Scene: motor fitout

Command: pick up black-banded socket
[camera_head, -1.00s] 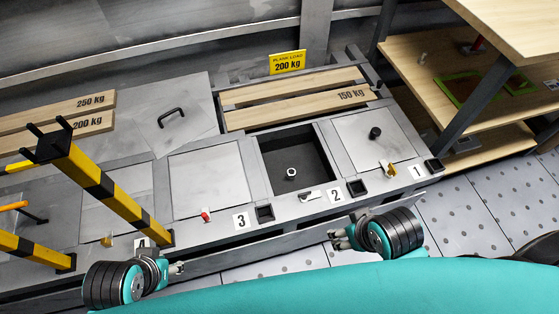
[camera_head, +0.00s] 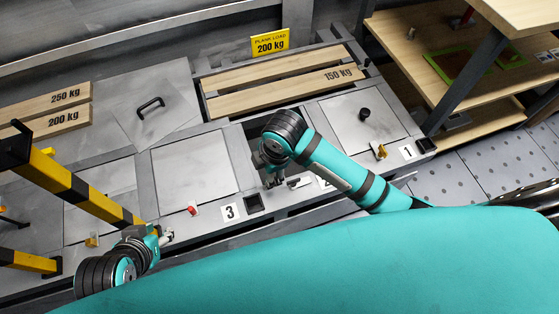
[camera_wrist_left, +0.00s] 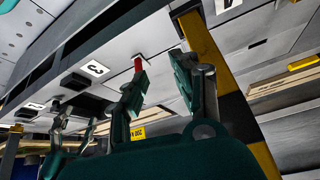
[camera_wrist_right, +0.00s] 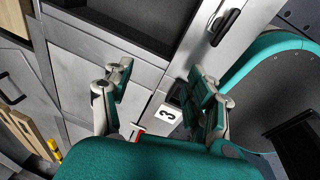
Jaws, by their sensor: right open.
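The black-banded socket cannot be made out in any current view. The open dark compartment (camera_head: 232,134) by label 2 is mostly hidden behind my right arm; its dark interior (camera_wrist_right: 125,18) shows at the top of the right wrist view. My right gripper (camera_head: 268,178) is over the compartment's front edge. In the right wrist view the fingers (camera_wrist_right: 160,88) are spread, with nothing between them. My left gripper (camera_head: 164,237) is near the bench front, left of label 3. Its fingers (camera_wrist_left: 158,75) are apart and empty in the left wrist view.
A closed lid with a black knob (camera_head: 364,114) is right of the compartment. Label 3 (camera_head: 230,211) and a red latch (camera_head: 192,208) are to its left. Yellow-black posts (camera_head: 85,195) stand near my left arm. Planks (camera_head: 280,68) lie behind.

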